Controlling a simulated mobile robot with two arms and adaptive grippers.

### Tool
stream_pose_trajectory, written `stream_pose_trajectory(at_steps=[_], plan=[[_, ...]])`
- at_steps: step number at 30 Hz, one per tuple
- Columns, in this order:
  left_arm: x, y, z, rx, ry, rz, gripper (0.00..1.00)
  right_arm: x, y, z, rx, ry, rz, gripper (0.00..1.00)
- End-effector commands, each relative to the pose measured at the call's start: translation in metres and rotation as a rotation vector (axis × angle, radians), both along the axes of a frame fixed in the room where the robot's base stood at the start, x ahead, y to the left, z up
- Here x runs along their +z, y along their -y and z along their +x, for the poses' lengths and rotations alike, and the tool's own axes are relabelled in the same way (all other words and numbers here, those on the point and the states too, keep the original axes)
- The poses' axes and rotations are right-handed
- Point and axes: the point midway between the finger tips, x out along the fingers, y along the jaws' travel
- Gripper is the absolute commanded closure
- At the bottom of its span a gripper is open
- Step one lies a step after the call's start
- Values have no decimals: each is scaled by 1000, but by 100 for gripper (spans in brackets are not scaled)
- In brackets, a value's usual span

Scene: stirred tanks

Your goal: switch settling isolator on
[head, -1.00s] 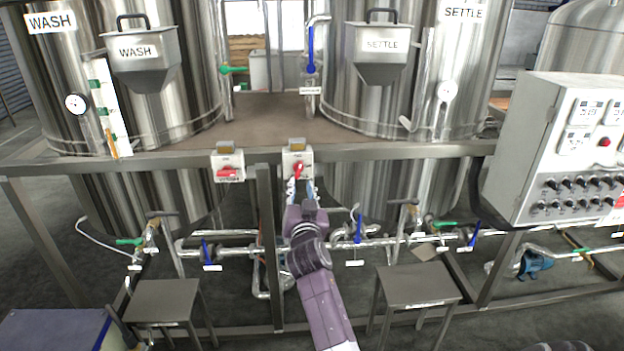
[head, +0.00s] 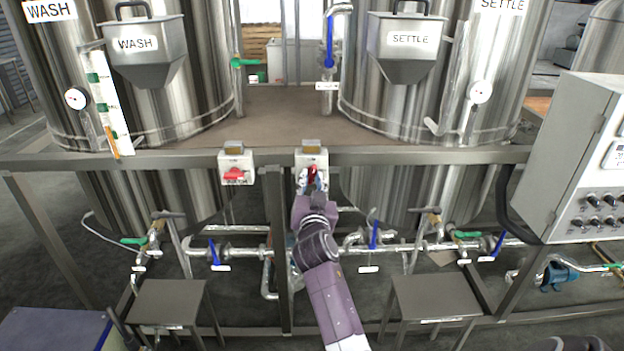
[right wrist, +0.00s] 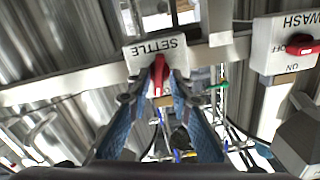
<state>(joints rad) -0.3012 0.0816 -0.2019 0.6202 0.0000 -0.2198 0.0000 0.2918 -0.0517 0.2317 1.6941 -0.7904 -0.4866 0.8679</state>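The box, lettered SETTLE, also shows upside down in the right wrist view (right wrist: 177,48). My right gripper (head: 313,183) is at the box, with one finger on each side of the red handle. In the right wrist view its blue fingers frame the handle (right wrist: 158,70); the fingers look apart, and contact is unclear. The handle's lower end is partly hidden. My left gripper is out of view.
The WASH isolator (head: 236,166), with a red handle, is on the same rail to the left. A control cabinet (head: 570,150) stands at the right. Pipes with blue and green valve levers run below, above two small stands (head: 168,301) (head: 436,296).

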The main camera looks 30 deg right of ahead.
Motion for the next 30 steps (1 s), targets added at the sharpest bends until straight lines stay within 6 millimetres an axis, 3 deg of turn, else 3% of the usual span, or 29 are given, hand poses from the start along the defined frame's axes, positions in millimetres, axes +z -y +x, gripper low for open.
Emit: stream_pose_trajectory(at_steps=[5,11,21,30], plan=[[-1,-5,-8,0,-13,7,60,0,0,0,0,-1,1,100],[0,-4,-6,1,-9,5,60,0,0,0,0,-6,-8,100],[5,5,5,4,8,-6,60,0,1,0,-1,-133,-214,100],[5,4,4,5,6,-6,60,0,1,0,-2,-146,-238,100]])
